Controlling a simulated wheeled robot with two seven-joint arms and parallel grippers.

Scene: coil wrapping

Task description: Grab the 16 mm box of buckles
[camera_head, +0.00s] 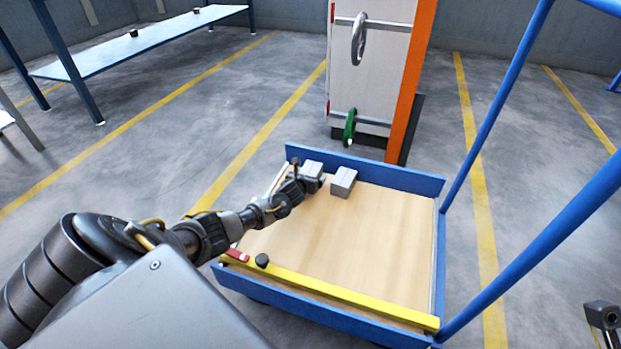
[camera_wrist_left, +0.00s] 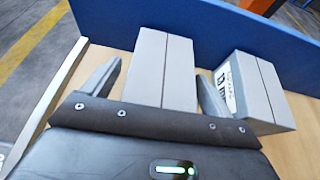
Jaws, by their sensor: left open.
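Two small grey boxes stand side by side on the cart's wooden deck by its far blue edge. The left box (camera_head: 313,168) is partly hidden by my left gripper (camera_head: 311,184). In the left wrist view this box (camera_wrist_left: 167,65) lies between the open fingers, with a gap on either side. The right box (camera_head: 343,181) is just outside the right finger; in the wrist view it (camera_wrist_left: 255,88) carries a white label with a dark number I cannot read surely. No label shows on the left box. A dark part at the lower right edge looks like my right gripper (camera_head: 603,316); its fingers are unclear.
The cart deck (camera_head: 335,240) is mostly bare, with blue side boards and a yellow strip (camera_head: 330,292) along the near side. A small black object (camera_head: 262,260) and a red one (camera_head: 237,254) sit at its near left. A white-and-orange stand (camera_head: 368,80) rises beyond.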

